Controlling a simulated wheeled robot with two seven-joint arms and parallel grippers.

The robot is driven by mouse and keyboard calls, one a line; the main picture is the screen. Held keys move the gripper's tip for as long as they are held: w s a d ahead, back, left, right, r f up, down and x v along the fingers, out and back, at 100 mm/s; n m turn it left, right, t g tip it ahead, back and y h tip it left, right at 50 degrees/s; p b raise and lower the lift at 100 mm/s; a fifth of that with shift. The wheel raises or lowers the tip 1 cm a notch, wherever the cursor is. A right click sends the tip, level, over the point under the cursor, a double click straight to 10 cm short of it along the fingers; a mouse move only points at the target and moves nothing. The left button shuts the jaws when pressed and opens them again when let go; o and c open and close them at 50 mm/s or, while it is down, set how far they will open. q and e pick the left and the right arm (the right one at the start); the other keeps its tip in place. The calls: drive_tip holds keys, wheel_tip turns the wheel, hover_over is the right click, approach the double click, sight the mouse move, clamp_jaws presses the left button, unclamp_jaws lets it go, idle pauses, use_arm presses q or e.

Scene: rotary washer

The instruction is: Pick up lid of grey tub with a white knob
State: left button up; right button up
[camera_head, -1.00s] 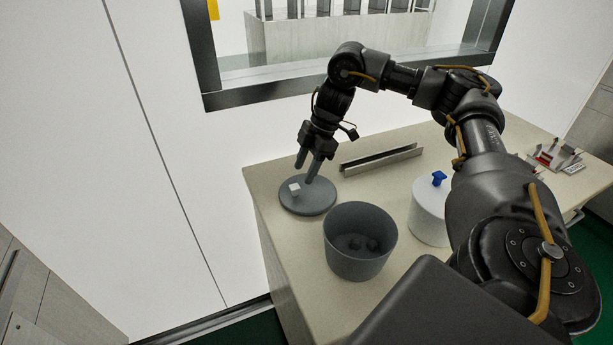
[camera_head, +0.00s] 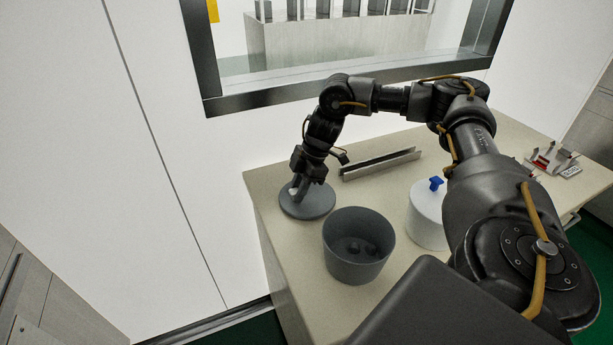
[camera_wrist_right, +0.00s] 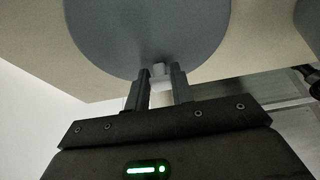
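The grey round lid (camera_head: 318,207) lies flat on the back left part of the table. Its small white knob (camera_head: 293,190) is partly hidden by my right gripper (camera_head: 300,192). In the right wrist view the lid (camera_wrist_right: 150,30) fills the top, and the white knob (camera_wrist_right: 160,72) sits between the two fingertips of my right gripper (camera_wrist_right: 161,80). The fingers are apart, one on each side of the knob, with narrow gaps showing. The open grey tub (camera_head: 340,262) stands in front of the lid with several dark objects inside. My left gripper is not in view.
A white tub (camera_head: 424,222) with a blue knob (camera_head: 436,184) stands right of the grey tub. A metal channel piece (camera_head: 382,164) lies behind them. A small red and white fixture (camera_head: 552,160) is at the far right. A window frame (camera_head: 300,92) rises behind the table.

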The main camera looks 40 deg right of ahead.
drive_tip(key=shift+c, duration=1.4)
drive_tip(key=shift+r, duration=0.15)
drive_tip(key=shift+r, duration=0.25)
wheel_tip(320, 180, up, 2)
drive_tip(key=shift+r+b, duration=0.2)
drive_tip(key=shift+b, duration=0.65)
drive_tip(key=s+a+r, duration=0.4)
drive_tip(key=s+r, duration=0.6)
drive_tip(key=s, duration=0.3)
drive_tip(key=shift+s+a, duration=0.15)
drive_tip(key=shift+a, duration=0.05)
